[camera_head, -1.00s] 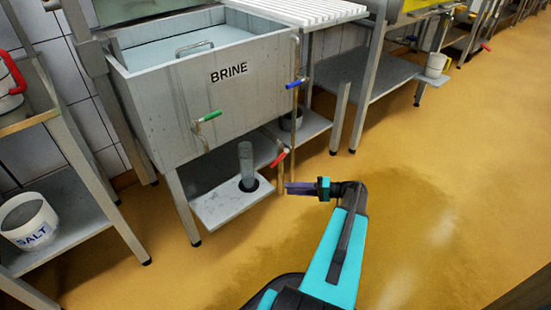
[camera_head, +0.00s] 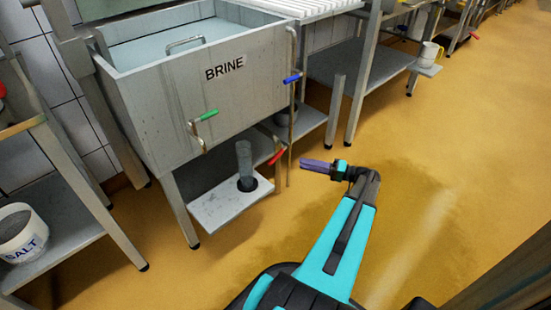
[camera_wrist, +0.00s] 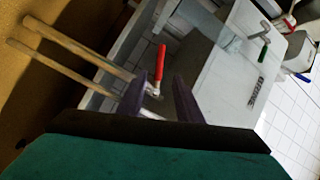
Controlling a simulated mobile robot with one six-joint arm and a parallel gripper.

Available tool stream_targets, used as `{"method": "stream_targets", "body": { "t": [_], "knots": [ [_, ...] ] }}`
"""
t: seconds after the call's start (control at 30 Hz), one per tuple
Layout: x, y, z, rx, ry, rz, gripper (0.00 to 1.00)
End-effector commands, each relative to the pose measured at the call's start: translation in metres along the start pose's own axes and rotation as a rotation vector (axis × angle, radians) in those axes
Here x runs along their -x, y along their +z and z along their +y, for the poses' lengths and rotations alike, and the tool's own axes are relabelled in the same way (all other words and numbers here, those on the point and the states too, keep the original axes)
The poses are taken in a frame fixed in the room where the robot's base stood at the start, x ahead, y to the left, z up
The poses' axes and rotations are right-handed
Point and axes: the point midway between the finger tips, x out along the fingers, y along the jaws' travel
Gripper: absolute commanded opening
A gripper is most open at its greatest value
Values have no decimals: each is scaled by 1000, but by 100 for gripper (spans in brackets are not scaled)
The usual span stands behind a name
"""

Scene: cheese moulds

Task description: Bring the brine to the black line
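The grey tank marked BRINE (camera_head: 235,98) holds pale blue brine (camera_head: 165,48). No black line can be made out in it. A green-handled valve (camera_head: 207,116) and a blue-handled valve (camera_head: 293,78) are on its front and right corner. A red-handled valve (camera_head: 277,156) sits lower, on a pipe; its handle shows in the wrist view (camera_wrist: 160,62). A clear upright cylinder (camera_head: 244,158) stands on a low ledge under the tank. My gripper (camera_head: 304,165) is to the right of the red handle, apart from it. In the wrist view its fingers (camera_wrist: 170,78) are apart and empty.
A shelf with a SALT bucket (camera_head: 20,238) stands at the left. A slatted white table (camera_head: 295,10) and a metal bench (camera_head: 365,78) stand right of the tank. Its legs and vertical pipes are close to my gripper. The yellow floor (camera_head: 455,160) at right is open.

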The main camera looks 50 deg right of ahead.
Motion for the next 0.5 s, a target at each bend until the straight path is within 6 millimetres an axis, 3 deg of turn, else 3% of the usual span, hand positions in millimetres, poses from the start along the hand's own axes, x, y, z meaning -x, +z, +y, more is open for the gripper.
{"method": "stream_targets", "body": {
  "t": [0.17,0.5],
  "knots": [
    [-12,1,1,0,0,1,32],
    [-58,1,2,0,0,1,32]
  ]
}}
